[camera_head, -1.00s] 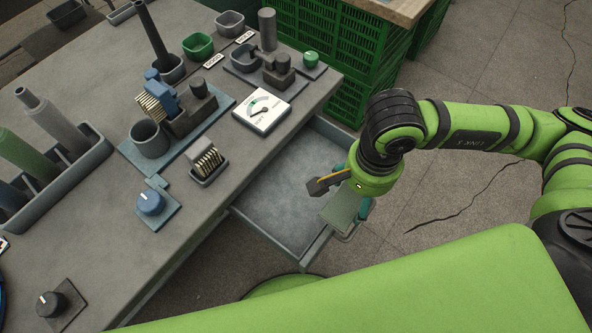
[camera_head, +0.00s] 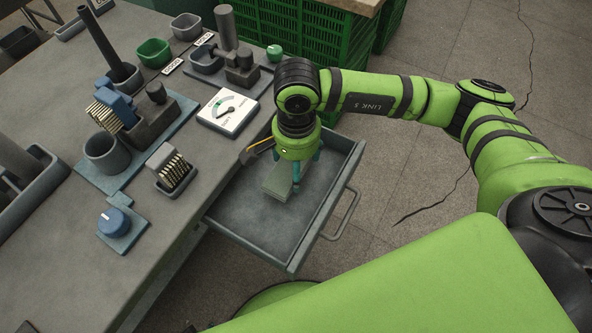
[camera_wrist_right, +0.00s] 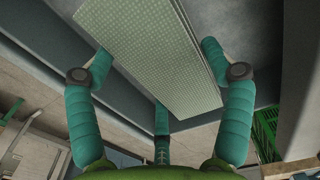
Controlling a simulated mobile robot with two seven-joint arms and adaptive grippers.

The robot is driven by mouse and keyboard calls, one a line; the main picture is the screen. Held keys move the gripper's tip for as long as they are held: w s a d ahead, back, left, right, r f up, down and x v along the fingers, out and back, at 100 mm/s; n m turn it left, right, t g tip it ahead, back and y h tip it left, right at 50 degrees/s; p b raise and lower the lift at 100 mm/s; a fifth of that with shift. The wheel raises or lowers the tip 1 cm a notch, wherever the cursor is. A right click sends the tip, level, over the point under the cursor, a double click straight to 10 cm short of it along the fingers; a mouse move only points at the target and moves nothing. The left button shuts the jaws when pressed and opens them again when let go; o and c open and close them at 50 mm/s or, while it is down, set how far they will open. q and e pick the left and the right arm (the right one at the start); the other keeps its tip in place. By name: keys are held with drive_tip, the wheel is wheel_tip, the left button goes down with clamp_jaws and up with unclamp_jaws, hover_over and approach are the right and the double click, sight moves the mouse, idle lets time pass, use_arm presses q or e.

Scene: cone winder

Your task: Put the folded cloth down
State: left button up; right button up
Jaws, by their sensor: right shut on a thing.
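The folded cloth (camera_head: 276,183) is a flat, grey-green textured slab. It shows large in the right wrist view (camera_wrist_right: 150,50) between the teal fingers. My right gripper (camera_head: 296,180) points down inside the outline of the open grey drawer (camera_head: 248,224), shut on the cloth. The cloth is over the back part of the drawer; I cannot tell whether it touches the drawer floor. My gripper partly hides the cloth. My left gripper is not in view.
The grey bench at left carries a white dial gauge (camera_head: 228,112), a small bristled block (camera_head: 174,173) and a blue knob (camera_head: 115,221). Green crates (camera_head: 300,45) stand behind. The drawer has raised walls and a handle (camera_head: 345,214); its front part is empty.

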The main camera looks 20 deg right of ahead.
drive_tip(key=shift+w+f, duration=0.1)
drive_tip(key=shift+f, duration=0.1)
wheel_tip(320, 180, down, 3)
drive_tip(key=shift+f, duration=0.4)
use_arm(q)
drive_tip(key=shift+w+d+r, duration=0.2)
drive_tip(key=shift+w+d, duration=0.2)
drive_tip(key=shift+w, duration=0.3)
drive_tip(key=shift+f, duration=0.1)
use_arm(e)
drive_tip(key=o, duration=1)
drive_tip(key=shift+o, duration=0.2)
